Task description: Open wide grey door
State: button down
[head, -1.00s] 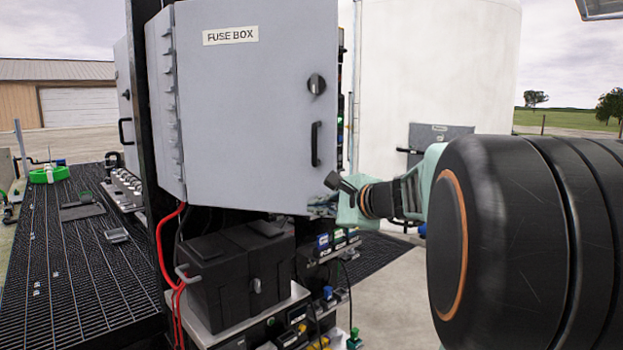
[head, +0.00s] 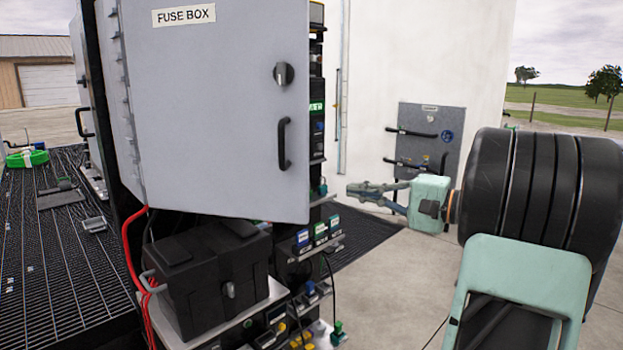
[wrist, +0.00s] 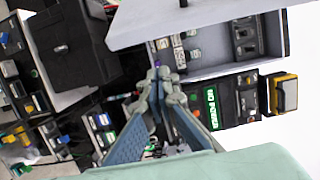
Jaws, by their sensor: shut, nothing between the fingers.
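The wide grey door (head: 215,110) carries a FUSE BOX label, a round dark knob (head: 284,74) and a black bar handle (head: 285,144). It stands ajar: equipment shows past its right edge. In the wrist view the door (wrist: 150,25) crosses the top, with the box interior (wrist: 215,62) open behind it. My gripper (head: 352,190) is shut and empty, to the right of the door's lower right corner, pointing left. In the wrist view my gripper's fingertips (wrist: 160,80) are together below the door's edge; I cannot tell the exact gap.
A black battery box (head: 205,275) sits on a shelf below the door, with red cables (head: 130,255) at its left. Small devices (head: 320,235) fill the rack beneath. A grey panel with black bars (head: 430,145) is on the white tank behind my gripper. Open concrete lies at right.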

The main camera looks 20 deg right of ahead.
jog(key=w+a+p, duration=0.3)
jog(key=w+a, duration=0.2)
jog(key=a, duration=0.1)
jog(key=shift+a+r, duration=0.35)
jog(key=shift+a, duration=0.05)
dwell(0.7)
